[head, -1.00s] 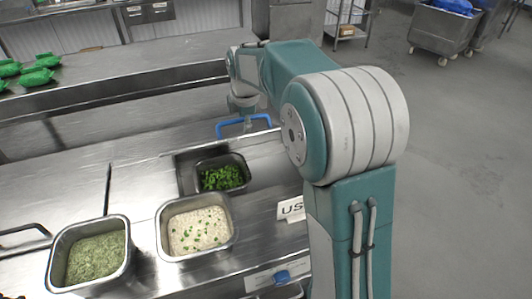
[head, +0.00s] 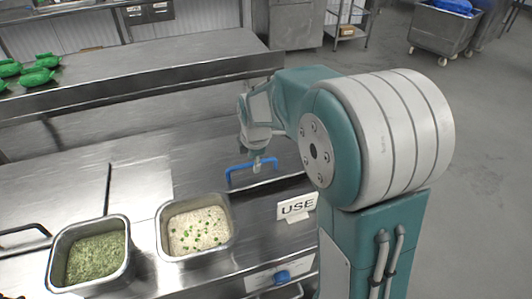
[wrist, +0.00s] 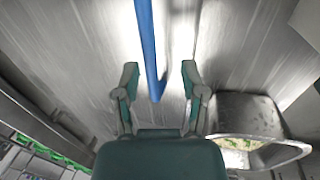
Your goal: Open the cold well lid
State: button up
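The cold well lid (head: 208,152) is a flat steel panel in the counter with a blue bar handle (head: 250,167) near its front edge. It covers the well, and the greens pan is hidden. My gripper (head: 257,163) points down at the handle. In the wrist view my gripper (wrist: 160,78) has its two fingers spread, with the blue handle (wrist: 147,45) between them and gaps on both sides. I cannot tell whether a finger touches the handle.
A rice pan with green bits (head: 164,232) stands in front of the well. A "USE" sign (head: 297,207) stands right of the rice. A rear steel bench (head: 150,70) holds green packets.

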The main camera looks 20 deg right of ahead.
jog(key=s+r+m+t, duration=0.1)
jog(key=s+r+m, duration=0.6)
jog(key=s+r, duration=0.3)
jog(key=shift+r, duration=0.75)
jog(key=shift+a, duration=0.1)
jog(key=w+f+n+g, duration=0.25)
jog(key=w+n, duration=0.45)
jog(key=w, duration=0.4)
jog(key=f, duration=0.7)
jog(key=a+f, duration=0.1)
jog(key=f, duration=0.2)
jog(key=shift+w+f, duration=0.3)
jog(key=shift+f, duration=0.1)
